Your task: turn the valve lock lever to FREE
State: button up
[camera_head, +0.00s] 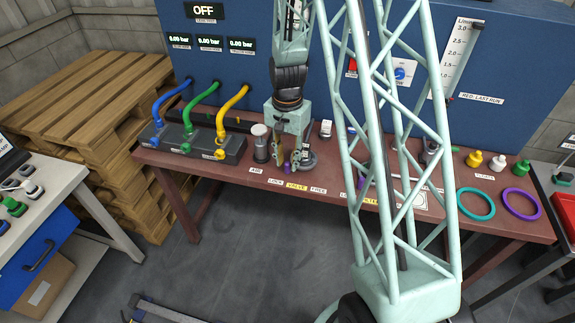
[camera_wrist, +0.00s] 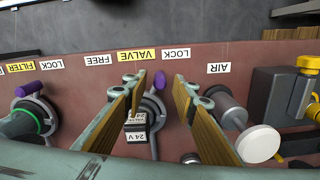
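The valve lock lever has a purple knob (camera_wrist: 159,80), which sits between the LOCK label (camera_wrist: 176,53) and the VALVE label (camera_wrist: 137,55), nearer LOCK. The FREE label (camera_wrist: 98,60) lies to the left in the wrist view, where the labels are upside down. My gripper (camera_wrist: 157,92) is open, one finger on each side of the knob, with visible gaps. In the head view my gripper (camera_head: 288,161) hangs over the valve, with the purple knob (camera_head: 287,168) partly hidden by the fingers. Contact with the lever is not visible.
A cylinder with a white cap (camera_wrist: 257,143) stands close to the right finger, by the AIR label (camera_wrist: 219,68). A dark block marked 24 V (camera_wrist: 136,128) is between the fingers. The filter's purple-knobbed lever (camera_wrist: 50,90) is at left.

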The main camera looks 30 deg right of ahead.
jog(key=shift+f, duration=0.95)
grip_shut()
